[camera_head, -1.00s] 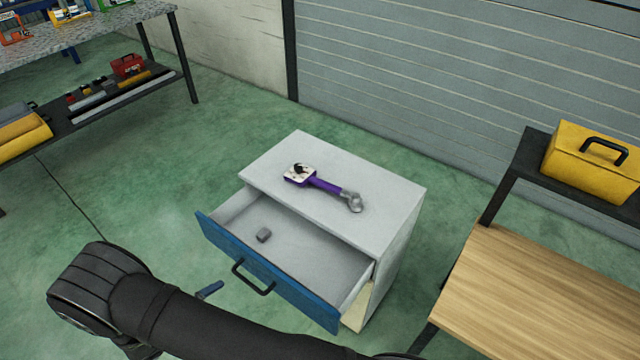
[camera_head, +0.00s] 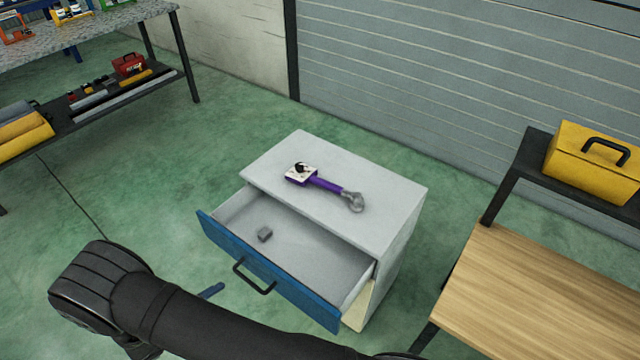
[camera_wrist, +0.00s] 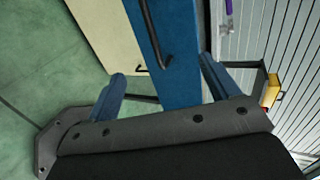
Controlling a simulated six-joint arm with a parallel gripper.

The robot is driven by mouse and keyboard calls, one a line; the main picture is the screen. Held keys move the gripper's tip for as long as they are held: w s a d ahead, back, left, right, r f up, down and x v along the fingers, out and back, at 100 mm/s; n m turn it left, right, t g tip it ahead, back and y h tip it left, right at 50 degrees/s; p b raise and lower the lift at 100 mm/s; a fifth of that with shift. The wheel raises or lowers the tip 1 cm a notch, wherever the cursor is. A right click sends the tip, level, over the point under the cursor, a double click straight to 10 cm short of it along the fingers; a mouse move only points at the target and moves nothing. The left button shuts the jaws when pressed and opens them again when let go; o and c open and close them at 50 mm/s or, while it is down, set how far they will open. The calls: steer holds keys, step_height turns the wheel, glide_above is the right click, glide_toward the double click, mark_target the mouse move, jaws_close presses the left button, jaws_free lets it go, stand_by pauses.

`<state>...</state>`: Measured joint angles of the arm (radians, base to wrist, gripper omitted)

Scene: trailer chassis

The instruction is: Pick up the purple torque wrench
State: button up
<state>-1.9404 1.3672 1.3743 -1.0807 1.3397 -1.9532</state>
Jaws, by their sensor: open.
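The purple torque wrench (camera_head: 326,185) lies on the white top of the cabinet (camera_head: 385,190), its square white-faced end to the left and its grey hooked end to the right. A bit of purple also shows at the top of the wrist view (camera_wrist: 229,6). My gripper (camera_wrist: 160,80) is open in the wrist view, with its two blue fingers apart and the blue drawer front behind them. In the head view only one blue fingertip shows clearly, left of the drawer handle; my dark arm hides the rest. The gripper is empty and apart from the wrench.
A wooden table (camera_head: 540,300) and yellow toolbox (camera_head: 595,160) are at right; a workbench (camera_head: 90,35) is at upper left.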

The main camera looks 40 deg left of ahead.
steer(key=c, duration=0.6)
step_height(320, 180, up, 24)
steer(key=m+g, duration=1.3)
steer(key=m, duration=2.3)
glide_above(318, 179)
step_height(318, 179, down, 17)
steer(key=shift+f, duration=0.1)
